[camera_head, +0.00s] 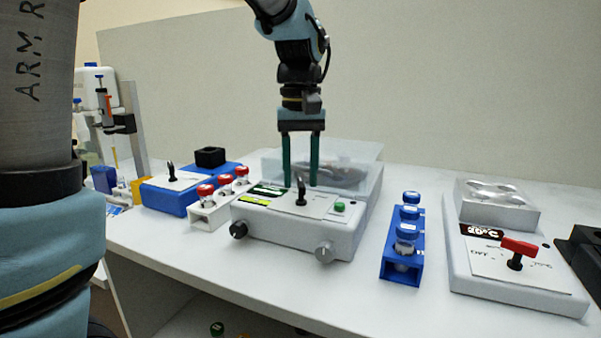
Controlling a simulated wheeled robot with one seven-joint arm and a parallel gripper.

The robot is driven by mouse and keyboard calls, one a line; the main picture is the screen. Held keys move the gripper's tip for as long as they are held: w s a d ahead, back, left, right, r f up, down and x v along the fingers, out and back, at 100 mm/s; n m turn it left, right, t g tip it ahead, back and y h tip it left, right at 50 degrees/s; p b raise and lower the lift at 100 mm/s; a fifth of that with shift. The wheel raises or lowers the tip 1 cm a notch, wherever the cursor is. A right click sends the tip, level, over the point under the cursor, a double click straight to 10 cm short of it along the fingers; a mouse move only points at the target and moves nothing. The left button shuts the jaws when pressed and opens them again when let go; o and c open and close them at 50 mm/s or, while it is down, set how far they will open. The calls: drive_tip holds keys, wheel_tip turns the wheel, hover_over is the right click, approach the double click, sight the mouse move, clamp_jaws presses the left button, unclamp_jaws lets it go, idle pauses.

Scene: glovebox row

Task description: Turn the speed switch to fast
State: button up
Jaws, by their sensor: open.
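My gripper (301,182) points down over the white device (258,222) in the middle of the bench. Its two green fingers are apart, with nothing seen held between them. A black upright lever switch (300,196) stands on that device's top panel, with its tip between or just behind the fingertips; contact cannot be told. Another black lever (171,173) stands on the blue device (178,200) at left. A red-handled switch (518,248) sits on the right-hand device (505,280). The panel labels are too small to tell which switch is for speed.
Bare bench lies in front.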

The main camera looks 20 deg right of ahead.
clamp_jaws()
idle(0.3)
drive_tip(key=shift+m, duration=0.3)
drive_tip(key=shift+d+r+m+p, duration=0.1)
drive_tip(key=shift+m+p, duration=0.85)
drive_tip(key=shift+m, duration=0.25)
drive_tip(key=shift+s+d+m+p, duration=0.15)
drive_tip(key=shift+m+p, duration=0.5)
drive_tip(key=shift+m, duration=0.75)
unclamp_jaws()
